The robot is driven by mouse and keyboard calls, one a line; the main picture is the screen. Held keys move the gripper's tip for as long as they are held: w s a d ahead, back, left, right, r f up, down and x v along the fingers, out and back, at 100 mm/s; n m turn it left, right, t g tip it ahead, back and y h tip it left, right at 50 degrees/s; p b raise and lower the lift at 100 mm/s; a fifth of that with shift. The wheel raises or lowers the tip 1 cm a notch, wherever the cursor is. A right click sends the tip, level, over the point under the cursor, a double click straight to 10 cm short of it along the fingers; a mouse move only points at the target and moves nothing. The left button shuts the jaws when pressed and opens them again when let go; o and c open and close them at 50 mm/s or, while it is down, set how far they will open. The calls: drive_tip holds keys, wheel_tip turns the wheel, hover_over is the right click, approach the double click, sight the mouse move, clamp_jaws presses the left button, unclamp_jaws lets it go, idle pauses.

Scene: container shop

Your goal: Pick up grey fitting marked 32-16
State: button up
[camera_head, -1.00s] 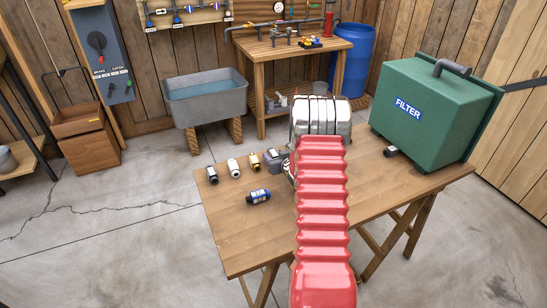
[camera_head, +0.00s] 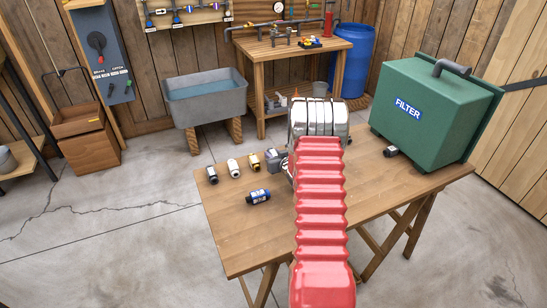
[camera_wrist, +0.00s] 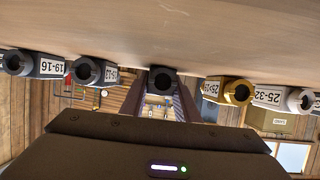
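A dark grey fitting (camera_wrist: 162,80) is in the middle of the wrist view, its round opening facing the camera. Its marking is hidden, so I cannot tell whether it reads 32-16. My gripper (camera_wrist: 162,92) has a finger on each side of it; whether they touch it is unclear. A grey fitting marked 19-16 (camera_wrist: 16,62) is at the far left of the wrist view. Another grey fitting (camera_wrist: 86,71) is beside it, its label too blurred to read surely. In the head view my gripper is mostly hidden behind my red arm, by the fittings.
A brass fitting (camera_wrist: 238,92) and a white fitting (camera_wrist: 300,100) continue the row. On the wooden table (camera_head: 240,240), a blue-and-black fitting (camera_head: 258,197) lies in front of the row. The green filter box (camera_head: 425,115) stands right, with a dark fitting (camera_head: 391,152) beside it. The table's front left is clear.

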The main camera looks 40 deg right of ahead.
sight(274, 152)
drive_tip(key=c, duration=0.6)
drive_tip(key=shift+r, duration=5)
